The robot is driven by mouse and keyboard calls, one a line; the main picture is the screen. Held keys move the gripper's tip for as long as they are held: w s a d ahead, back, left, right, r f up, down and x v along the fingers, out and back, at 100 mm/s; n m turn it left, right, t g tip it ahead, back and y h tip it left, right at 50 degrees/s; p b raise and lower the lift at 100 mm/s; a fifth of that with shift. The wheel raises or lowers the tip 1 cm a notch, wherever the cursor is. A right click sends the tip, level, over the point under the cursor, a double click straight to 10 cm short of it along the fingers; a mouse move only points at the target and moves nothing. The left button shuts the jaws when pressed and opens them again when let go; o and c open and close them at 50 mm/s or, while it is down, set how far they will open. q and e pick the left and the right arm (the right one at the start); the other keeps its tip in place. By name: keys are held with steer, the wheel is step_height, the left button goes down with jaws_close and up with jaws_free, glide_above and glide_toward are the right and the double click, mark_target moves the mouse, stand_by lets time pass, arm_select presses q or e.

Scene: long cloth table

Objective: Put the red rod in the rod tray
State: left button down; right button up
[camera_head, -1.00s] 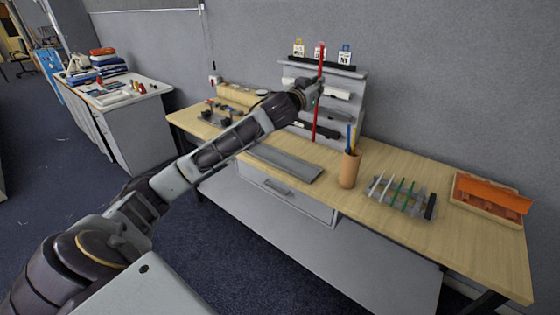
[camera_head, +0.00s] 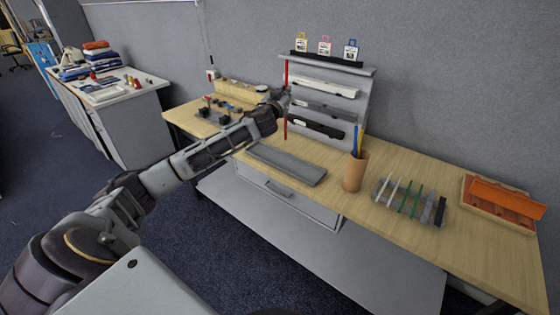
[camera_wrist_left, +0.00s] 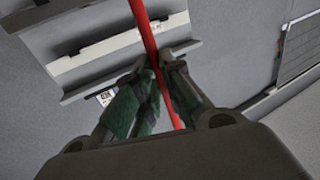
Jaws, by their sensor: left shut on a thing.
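The red rod (camera_head: 286,77) is upright in my left gripper (camera_head: 284,97), which is shut on it above the table, in front of the grey shelf rack. In the left wrist view the red rod (camera_wrist_left: 148,40) runs between the two fingers of the left gripper (camera_wrist_left: 155,72). A grey slotted rack (camera_head: 411,202) holding white and green rods lies on the right part of the table; it looks like the rod tray. My right gripper does not show.
A tan cup (camera_head: 356,171) with blue and yellow rods stands left of the slotted rack. An orange bin (camera_head: 503,200) is at the right end. A long grey flat tray (camera_head: 287,165) lies near the front edge. The shelf rack (camera_head: 360,95) stands against the wall.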

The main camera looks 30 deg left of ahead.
arm_select(q)
steer(key=f, duration=0.1)
steer(key=a+f, duration=0.1)
steer(key=shift+w+f+y, duration=0.1)
steer(key=shift+f+y, duration=0.2)
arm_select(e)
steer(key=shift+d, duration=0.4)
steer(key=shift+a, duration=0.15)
arm_select(q)
step_height(320, 180, down, 6)
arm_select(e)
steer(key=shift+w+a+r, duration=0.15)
arm_select(q)
steer(key=shift+f, duration=0.1)
